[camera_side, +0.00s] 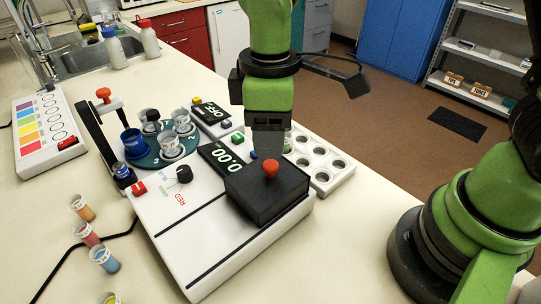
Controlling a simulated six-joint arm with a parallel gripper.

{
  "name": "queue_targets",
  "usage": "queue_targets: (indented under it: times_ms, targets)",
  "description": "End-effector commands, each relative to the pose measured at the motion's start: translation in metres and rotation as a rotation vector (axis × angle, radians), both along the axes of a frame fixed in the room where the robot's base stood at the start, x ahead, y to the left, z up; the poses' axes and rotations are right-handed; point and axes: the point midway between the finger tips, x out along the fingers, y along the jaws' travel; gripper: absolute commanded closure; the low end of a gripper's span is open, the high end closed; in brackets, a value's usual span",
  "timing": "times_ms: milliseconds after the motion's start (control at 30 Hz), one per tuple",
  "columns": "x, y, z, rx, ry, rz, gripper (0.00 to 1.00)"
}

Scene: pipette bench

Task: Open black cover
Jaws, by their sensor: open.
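The black cover (262,200) is a square block with a red-orange knob (270,169) on top. It sits shut on the right part of a white instrument (200,240). My gripper (268,152) points down right above and just behind the knob in the picture. Its fingers look close to the knob, but I cannot tell whether they touch it. The gap between the fingers is hard to see from this side.
The instrument has a display (222,158) and a black dial (184,174). A white rack (322,165) with round holes stands behind the cover. A teal carousel (150,160) holds cups at the left. Several small coloured vials (103,258) stand at the front left.

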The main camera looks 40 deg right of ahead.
Motion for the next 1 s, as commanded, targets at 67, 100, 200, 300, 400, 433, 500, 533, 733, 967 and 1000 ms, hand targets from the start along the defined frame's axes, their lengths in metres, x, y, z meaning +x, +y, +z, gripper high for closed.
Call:
queue_targets:
  times_ms: [67, 100, 200, 300, 400, 433, 500, 533, 733, 967, 1000]
  targets:
    - [-0.001, -0.001, -0.017, -0.004, 0.006, -0.001, 0.48]
    - [-0.001, -0.001, -0.024, -0.002, 0.005, -0.001, 0.48]
    - [-0.001, -0.001, -0.039, -0.002, 0.005, -0.002, 0.48]
    - [-0.001, 0.000, -0.049, 0.000, 0.003, -0.003, 0.48]
    - [0.000, 0.000, -0.055, 0.001, 0.001, -0.003, 0.48]
    - [0.000, 0.000, -0.056, 0.001, 0.001, -0.003, 0.48]
    - [0.000, 0.000, -0.057, 0.001, 0.001, -0.003, 0.48]
    - [0.000, 0.000, -0.057, 0.001, 0.000, -0.003, 0.48]
    - [0.000, 0.000, -0.057, 0.001, 0.000, -0.003, 0.57]
    - [0.000, 0.000, -0.056, 0.001, 0.000, -0.003, 1.00]
    - [0.000, 0.000, -0.056, 0.001, 0.000, -0.003, 1.00]
